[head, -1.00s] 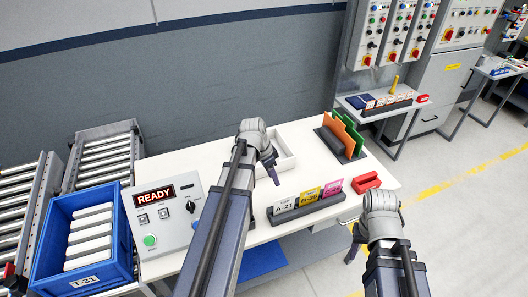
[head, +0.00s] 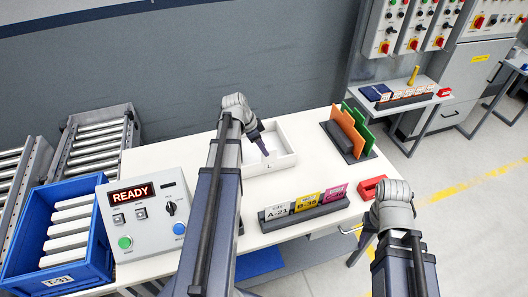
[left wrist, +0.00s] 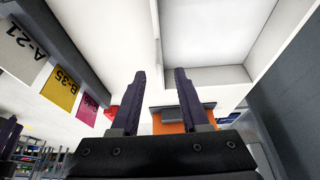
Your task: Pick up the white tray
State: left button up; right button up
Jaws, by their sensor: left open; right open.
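The white tray (head: 284,160) is a shallow, open, empty box on the white table, behind the card holder. A small letter mark shows on its front wall. My left gripper (head: 264,151) is over the left part of the tray, and its arm hides the tray's left end. In the left wrist view my left gripper (left wrist: 160,80) is open with nothing between its fingers, and the tray (left wrist: 215,75) fills the upper right. Its fingers line up near a tray wall; I cannot tell if they touch. My right gripper (head: 363,243) is low by the table's front right edge, partly hidden, away from the tray.
On the table (head: 195,152) stand a control box reading READY (head: 145,215), a card holder (head: 305,208), a red block (head: 371,187) and a rack of orange and green plates (head: 350,132). A blue bin (head: 50,230) is at left. Clear tabletop lies right of the tray.

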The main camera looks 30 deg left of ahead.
aim_at(271, 159)
pick_arm(q)
jog(key=shift+w+f+b, duration=0.25)
jog(key=shift+f+b, duration=0.1)
jog(key=shift+f, duration=0.15)
jog(key=shift+w+f+b, duration=0.2)
jog(key=shift+f+b, duration=0.1)
jog(key=shift+f, duration=0.15)
pick_arm(e)
jog(key=shift+w+f, duration=0.25)
jog(key=shift+f, duration=0.25)
jog(key=shift+w+f, duration=0.2)
jog(key=shift+f, duration=0.25)
pick_arm(q)
jog(key=b+x, duration=0.4)
jog(key=x, duration=0.1)
jog(key=b+x, duration=0.2)
jog(key=b, duration=0.1)
jog(key=shift+d+f, duration=0.35)
jog(key=shift+d, duration=0.05)
jog(key=shift+r, duration=0.1)
pick_arm(e)
notch_tip(271, 159, down, 7)
pick_arm(q)
grip_shut()
